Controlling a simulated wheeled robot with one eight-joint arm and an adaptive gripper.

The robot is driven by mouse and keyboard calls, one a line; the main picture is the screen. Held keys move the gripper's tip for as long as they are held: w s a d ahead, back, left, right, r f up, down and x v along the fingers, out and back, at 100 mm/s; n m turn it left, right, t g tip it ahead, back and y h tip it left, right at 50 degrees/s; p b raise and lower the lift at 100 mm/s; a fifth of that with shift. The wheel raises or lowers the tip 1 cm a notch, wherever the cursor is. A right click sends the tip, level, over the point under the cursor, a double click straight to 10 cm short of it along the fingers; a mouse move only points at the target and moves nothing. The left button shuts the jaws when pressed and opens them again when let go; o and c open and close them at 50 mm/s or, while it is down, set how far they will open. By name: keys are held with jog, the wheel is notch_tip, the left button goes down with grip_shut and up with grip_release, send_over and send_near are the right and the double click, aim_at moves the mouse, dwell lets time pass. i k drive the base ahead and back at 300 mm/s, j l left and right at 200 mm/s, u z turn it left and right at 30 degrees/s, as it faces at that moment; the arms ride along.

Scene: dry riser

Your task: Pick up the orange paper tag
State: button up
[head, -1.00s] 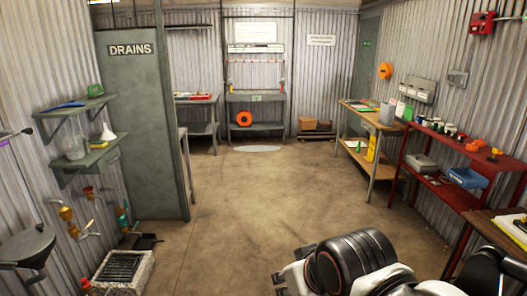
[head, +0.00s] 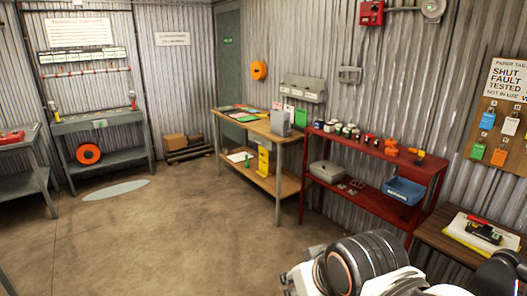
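The orange paper tag (head: 499,156) hangs in the lower row of a brown board (head: 477,137) on the right wall. A green tag (head: 478,151) hangs to its left, with a white tag (head: 510,125) and a blue tag (head: 487,120) above. My arm shows at the bottom right, well below and left of the board. My gripper's fingers are not in view.
A wooden desk (head: 430,236) with a white sheet and a dark device stands below the board. A red shelf (head: 412,166) and a wooden bench (head: 262,127) line the wall further left. The concrete floor (head: 180,230) in the middle is clear.

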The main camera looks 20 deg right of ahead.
aim_at(499, 156)
jog(key=i+l+z, duration=0.25)
jog(key=i+z, duration=0.15)
jog(key=i+l+z, duration=0.1)
jog(key=i+z, duration=0.75)
jog(key=i+j+z, duration=0.15)
jog(key=i+z, duration=0.25)
